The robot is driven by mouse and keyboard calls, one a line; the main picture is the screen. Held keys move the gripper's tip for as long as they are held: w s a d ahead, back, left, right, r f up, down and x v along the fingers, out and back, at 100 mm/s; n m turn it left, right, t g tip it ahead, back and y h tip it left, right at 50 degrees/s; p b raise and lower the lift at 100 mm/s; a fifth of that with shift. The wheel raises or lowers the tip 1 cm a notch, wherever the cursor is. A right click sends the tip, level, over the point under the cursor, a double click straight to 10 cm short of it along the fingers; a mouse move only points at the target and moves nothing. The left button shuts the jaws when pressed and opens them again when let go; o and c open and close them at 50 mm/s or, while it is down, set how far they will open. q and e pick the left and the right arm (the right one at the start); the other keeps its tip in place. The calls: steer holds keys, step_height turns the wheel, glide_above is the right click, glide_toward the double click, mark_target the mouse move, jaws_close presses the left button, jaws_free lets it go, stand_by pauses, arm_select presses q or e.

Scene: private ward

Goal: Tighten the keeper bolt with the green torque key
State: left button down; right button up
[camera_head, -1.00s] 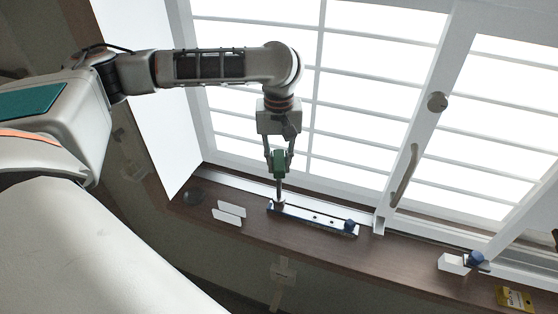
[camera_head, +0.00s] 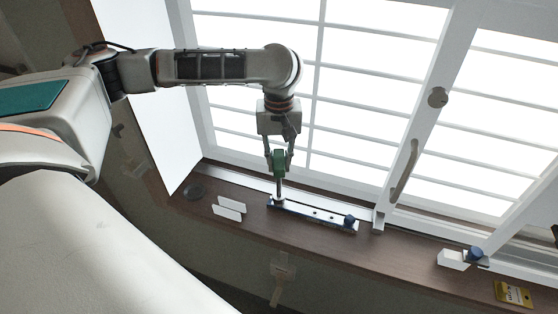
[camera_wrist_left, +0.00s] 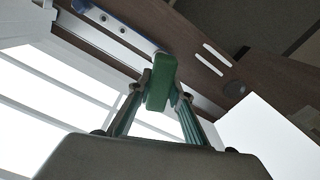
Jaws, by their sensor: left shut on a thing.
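My left gripper (camera_head: 278,160) is shut on the green torque key (camera_head: 278,158), above the window sill. The key's metal shaft points down to the left end of a dark blue keeper plate (camera_head: 312,216) that lies on the sill. The shaft's tip meets that end of the plate; the bolt under it is hidden. A blue knob (camera_head: 349,220) stands at the plate's right end. In the left wrist view the green key (camera_wrist_left: 161,82) sits between the fingertips, and the keeper plate (camera_wrist_left: 120,27) extends behind it. My right gripper is not in view.
The wooden sill (camera_head: 385,255) carries two white slips (camera_head: 229,208), a dark round disc (camera_head: 195,191), a white block (camera_head: 452,259) beside another blue knob (camera_head: 475,254), and a yellow card (camera_head: 513,294). The window frame with its handle (camera_head: 405,172) stands behind the plate.

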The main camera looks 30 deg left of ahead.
arm_select(q)
steer(key=shift+f, duration=0.1)
steer(key=shift+f, duration=0.5)
stand_by(0.3)
steer(key=shift+m, duration=0.3)
step_height(320, 180, up, 6)
steer(key=shift+r, duration=0.1)
steer(key=shift+w, duration=0.1)
